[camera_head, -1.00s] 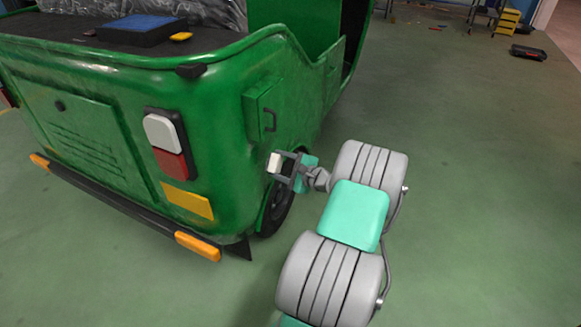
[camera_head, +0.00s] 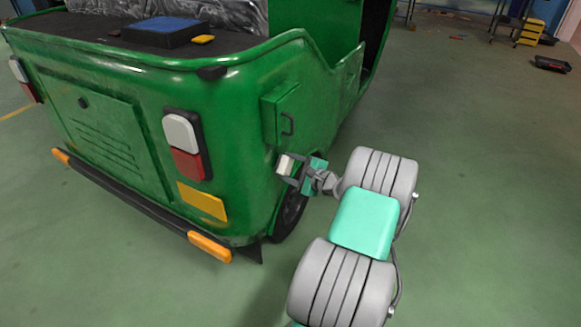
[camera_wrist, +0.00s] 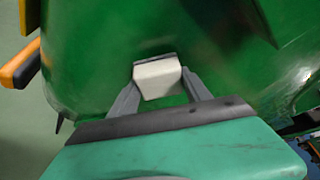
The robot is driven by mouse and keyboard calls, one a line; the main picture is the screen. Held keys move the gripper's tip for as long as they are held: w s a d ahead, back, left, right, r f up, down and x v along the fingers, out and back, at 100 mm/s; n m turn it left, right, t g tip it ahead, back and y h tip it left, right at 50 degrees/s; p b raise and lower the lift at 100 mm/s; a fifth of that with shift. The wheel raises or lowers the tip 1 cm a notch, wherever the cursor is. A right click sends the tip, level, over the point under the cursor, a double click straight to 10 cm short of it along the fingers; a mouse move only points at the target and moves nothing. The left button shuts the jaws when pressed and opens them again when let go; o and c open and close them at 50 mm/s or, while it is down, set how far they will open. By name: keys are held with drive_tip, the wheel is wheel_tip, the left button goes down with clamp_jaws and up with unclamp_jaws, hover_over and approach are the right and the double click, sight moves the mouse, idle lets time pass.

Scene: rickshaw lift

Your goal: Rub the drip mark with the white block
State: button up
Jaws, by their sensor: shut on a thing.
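The white block (camera_head: 284,164) is held between the fingertips of my gripper (camera_head: 290,172), beside the green rickshaw's rear corner (camera_head: 238,150). In the wrist view the white block (camera_wrist: 157,80) sits between both fingers of my gripper (camera_wrist: 160,88), with a dark strip along its far edge. The green panel lies behind it. I cannot tell whether the block touches the panel. I cannot make out a drip mark in either view; the block and gripper hide part of the panel.
A green side box with a handle (camera_head: 281,112) juts out above my gripper. The rear wheel (camera_head: 291,212) is below it. An orange-ended bumper (camera_head: 209,246) runs along the rickshaw's back.

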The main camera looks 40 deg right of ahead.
sight(293, 162)
drive_tip(key=shift+w+a, duration=0.3)
drive_tip(key=shift+w, duration=0.45)
drive_tip(key=shift+w+d+f+b, duration=0.1)
drive_tip(key=shift+w+d+b, duration=0.15)
drive_tip(key=shift+d, duration=0.55)
drive_tip(key=shift+w+d+b, duration=0.1)
drive_tip(key=shift+w+d, duration=0.1)
drive_tip(key=shift+d, duration=0.55)
drive_tip(key=shift+w+d, duration=0.1)
drive_tip(key=shift+d, duration=0.3)
drive_tip(key=shift+w+r, duration=0.1)
drive_tip(key=shift+r, duration=0.15)
drive_tip(key=a+p, duration=0.3)
drive_tip(key=shift+s+a, duration=0.25)
drive_tip(key=shift+s, duration=0.15)
drive_tip(key=shift+a+f, duration=0.1)
drive_tip(key=shift+a, duration=0.25)
drive_tip(key=shift+c, duration=1.3)
drive_tip(key=shift+s+d+p, duration=0.15)
drive_tip(key=shift+s+d, duration=0.2)
drive_tip(key=shift+s, duration=0.6)
drive_tip(key=shift+s+d+p, duration=0.15)
drive_tip(key=shift+s+d, duration=0.25)
drive_tip(key=shift+s, duration=0.6)
drive_tip(key=shift+s+d+p, duration=0.15)
drive_tip(key=shift+s+d, duration=0.2)
drive_tip(key=shift+s, duration=0.6)
